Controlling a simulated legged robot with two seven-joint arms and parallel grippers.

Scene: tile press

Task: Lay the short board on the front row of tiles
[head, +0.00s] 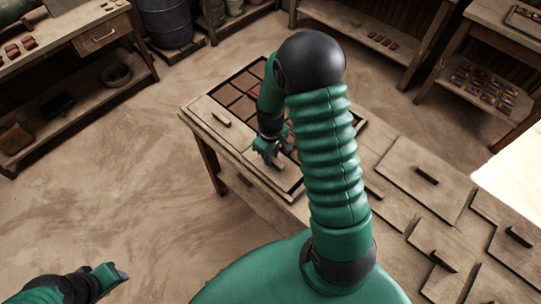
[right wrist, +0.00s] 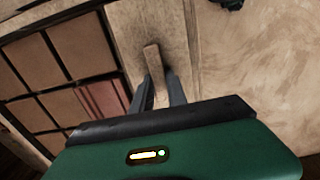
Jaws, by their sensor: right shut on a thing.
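The tile tray (head: 262,66) lies on the wooden table, with brown tiles (head: 240,92) in a dark grid. My right gripper (head: 270,158) is at the tray's front side, shut on the upright handle of a pale short board (head: 286,182). In the right wrist view the handle (right wrist: 152,60) stands between the fingers, with the board (right wrist: 178,28) beneath and rows of tiles (right wrist: 82,45) to its left. Whether the board rests or hovers is hard to tell. My right arm hides part of the tray. My left gripper (head: 116,275) is low at the left, away from the table; its opening is unclear.
Another handled board (head: 208,108) lies along the tray's left side. Several more handled boards (head: 425,172) lie on the table's right part. Shelves and benches (head: 85,30) line the room, with a blue barrel (head: 165,22) at the back. Open floor (head: 110,170) lies left of the table.

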